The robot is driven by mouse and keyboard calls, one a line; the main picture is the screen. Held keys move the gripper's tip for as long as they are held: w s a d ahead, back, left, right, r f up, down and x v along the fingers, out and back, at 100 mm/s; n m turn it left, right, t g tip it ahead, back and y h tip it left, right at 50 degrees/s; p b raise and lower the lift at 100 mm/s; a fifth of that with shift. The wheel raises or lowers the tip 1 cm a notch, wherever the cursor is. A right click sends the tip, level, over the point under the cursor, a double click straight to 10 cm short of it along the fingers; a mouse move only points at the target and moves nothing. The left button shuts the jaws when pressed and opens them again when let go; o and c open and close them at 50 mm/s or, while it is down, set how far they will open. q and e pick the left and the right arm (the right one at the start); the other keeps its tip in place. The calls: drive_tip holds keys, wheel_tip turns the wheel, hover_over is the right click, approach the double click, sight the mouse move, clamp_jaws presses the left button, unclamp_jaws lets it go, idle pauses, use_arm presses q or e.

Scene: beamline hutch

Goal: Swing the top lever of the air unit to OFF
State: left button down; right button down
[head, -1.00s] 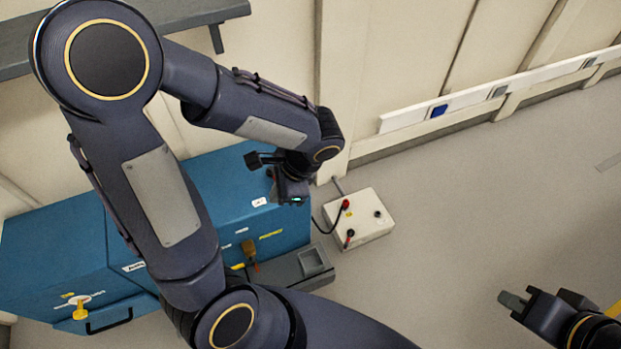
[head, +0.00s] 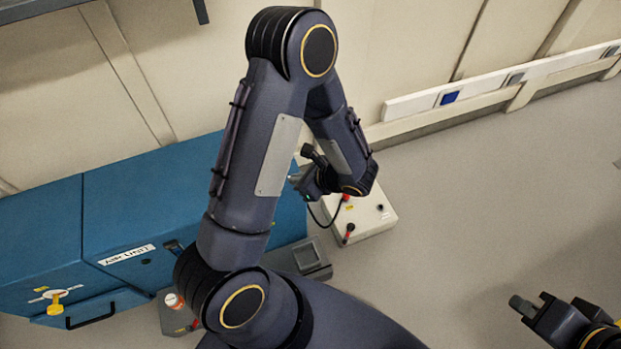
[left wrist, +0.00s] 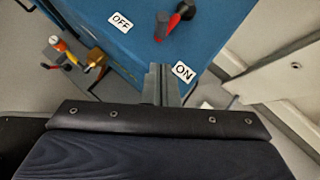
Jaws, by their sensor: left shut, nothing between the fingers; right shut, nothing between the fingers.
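The air unit (head: 100,215) is the blue cabinet at the left of the head view, partly hidden by my left arm. In the left wrist view its blue face (left wrist: 215,35) carries a lever (left wrist: 174,22) with a red and black grip, an OFF label (left wrist: 121,22) left of it and an ON label (left wrist: 183,72) below it. My left gripper (head: 297,178) is at the cabinet's right end. In the left wrist view its shut, empty fingers (left wrist: 160,75) are just below the lever and left of ON; contact is unclear. My right gripper (head: 520,304) is shut and empty over the floor.
A yellow lever (head: 57,301) and a black handle (head: 90,315) are on the cabinet's front. A white box (head: 368,214) with red and black knobs stands on the floor right of the cabinet. A wall rail (head: 480,95) runs behind. The floor at right is clear.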

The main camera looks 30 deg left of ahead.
use_arm(q)
drive_tip(key=a, duration=0.5)
drive_tip(key=shift+w+f, duration=0.1)
drive_tip(key=shift+f, duration=0.3)
